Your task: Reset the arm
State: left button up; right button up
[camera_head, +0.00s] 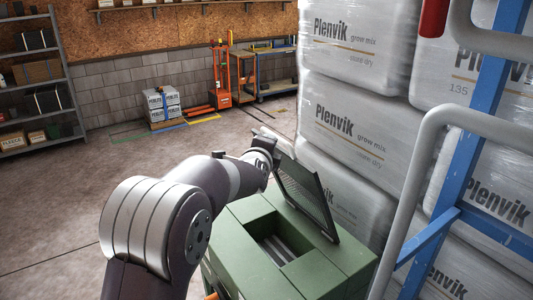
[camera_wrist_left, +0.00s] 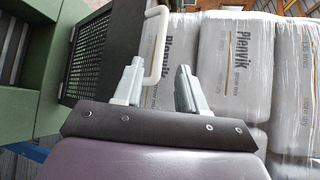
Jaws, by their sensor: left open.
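My left arm reaches in the head view to the raised lid (camera_head: 308,192) of the green soil mixer (camera_head: 325,262). The lid is a dark mesh panel in a frame, tilted up above the open top. My left gripper (camera_head: 268,146) is at the lid's upper edge, its fingers largely hidden by the wrist. In the left wrist view the gripper (camera_wrist_left: 160,68) is open, its fingers apart. A pale lid handle (camera_wrist_left: 156,40) shows at the gap between them, near the left finger; contact cannot be told. The mesh lid (camera_wrist_left: 90,52) is left of it. My right gripper is not in view.
Wrapped Plenvik sacks (camera_head: 345,130) are stacked close behind and right of the mixer. A blue post (camera_head: 478,125) and a grey tube rail (camera_head: 412,190) stand at the right. Shelving (camera_head: 62,75) is far left; open floor (camera_head: 60,195) lies left.

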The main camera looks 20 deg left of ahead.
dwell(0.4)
pick_arm(q)
jog(key=s+d+f+n+g+h+b, duration=0.1)
jog(key=s+d+f+n+g, duration=0.1)
jog(key=s+f+n+g, duration=0.5)
jog(key=s+d+f+n+h+b, duration=0.15)
jog(key=s+f+n, duration=0.4)
jog(key=f, duration=0.55)
jog(key=s+d+f+n+g+b, duration=0.1)
jog(key=s+f+n+g+b, duration=0.2)
jog(key=s+f, duration=0.4)
jog(key=s+f+n+g+b, duration=0.3)
jog(key=s+f, duration=0.3)
jog(key=s, duration=0.8)
jog(key=shift+s+d+f+g, duration=0.3)
jog(key=shift+d+f+g, duration=0.05)
jog(key=shift+d+g, duration=0.05)
